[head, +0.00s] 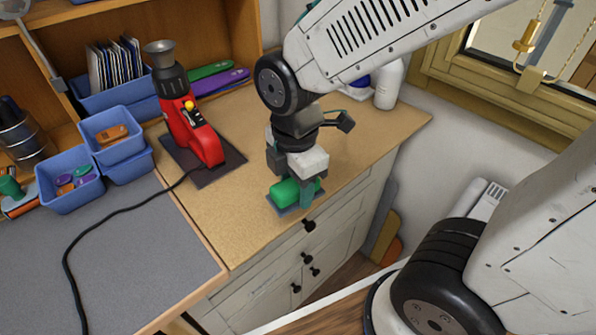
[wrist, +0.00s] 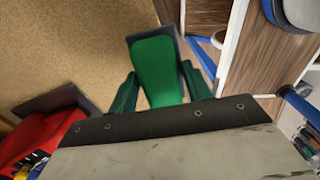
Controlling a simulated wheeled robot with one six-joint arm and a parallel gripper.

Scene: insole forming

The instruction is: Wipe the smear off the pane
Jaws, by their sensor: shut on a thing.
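My gripper (head: 297,192) is over the tan worktop near its front edge, pointing down. Its green fingers are shut on a green block (head: 286,191) with a flat blue-grey pad under it. In the wrist view the green block (wrist: 157,70) sits between the fingers, with the dark pad showing past its far end. I cannot tell whether the pad touches the worktop. The window pane (head: 492,34) is at the top right of the head view in a yellow-brown frame, partly cut off by the picture edge. I cannot make out a smear on it.
A red machine (head: 190,125) on a dark mat stands left of my gripper, its black cable running over the grey mat (head: 130,250). Blue bins (head: 70,188) stand at the left. A white bottle (head: 388,84) stands at the back right. Worktop (head: 215,215) in front is bare.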

